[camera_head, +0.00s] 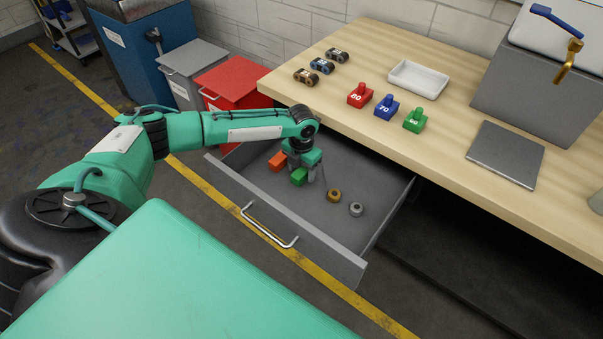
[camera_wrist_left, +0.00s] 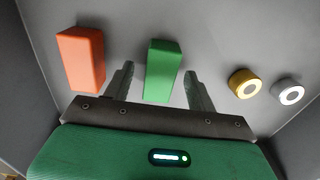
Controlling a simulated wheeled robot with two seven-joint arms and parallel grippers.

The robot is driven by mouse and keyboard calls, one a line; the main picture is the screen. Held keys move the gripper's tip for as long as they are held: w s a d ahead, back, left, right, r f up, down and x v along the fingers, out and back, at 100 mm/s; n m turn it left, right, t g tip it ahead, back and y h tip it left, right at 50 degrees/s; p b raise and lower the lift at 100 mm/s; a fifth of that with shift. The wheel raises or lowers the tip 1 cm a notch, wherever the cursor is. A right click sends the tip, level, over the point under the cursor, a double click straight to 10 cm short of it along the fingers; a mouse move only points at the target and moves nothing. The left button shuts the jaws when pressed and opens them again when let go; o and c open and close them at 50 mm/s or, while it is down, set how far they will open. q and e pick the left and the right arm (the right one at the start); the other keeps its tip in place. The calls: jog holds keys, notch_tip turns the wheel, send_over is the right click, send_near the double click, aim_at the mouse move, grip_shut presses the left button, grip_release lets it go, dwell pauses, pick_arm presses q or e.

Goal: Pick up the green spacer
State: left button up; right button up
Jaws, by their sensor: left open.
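The green spacer (camera_head: 299,177) is a small green block on the floor of the open drawer. In the left wrist view the green spacer (camera_wrist_left: 162,71) stands between the two fingers of my left gripper (camera_wrist_left: 160,88), with a gap on either side. My left gripper (camera_head: 307,174) is open and reaches down into the drawer over the spacer. In the head view the gripper partly covers the spacer. I cannot tell how far the fingertips are above the drawer floor. My right gripper is in neither view.
The grey drawer (camera_head: 330,235) also holds an orange block (camera_wrist_left: 82,58) left of the fingers, and a gold ring (camera_wrist_left: 244,83) and a silver ring (camera_wrist_left: 287,91) to the right. The wooden table (camera_head: 460,185) with numbered blocks and a white tray (camera_head: 418,79) stands behind.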

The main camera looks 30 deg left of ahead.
pick_arm(q)
jog(key=shift+f, duration=0.45)
jog(key=shift+c, duration=0.3)
jog(key=c, duration=1)
jog(key=shift+r, duration=0.2)
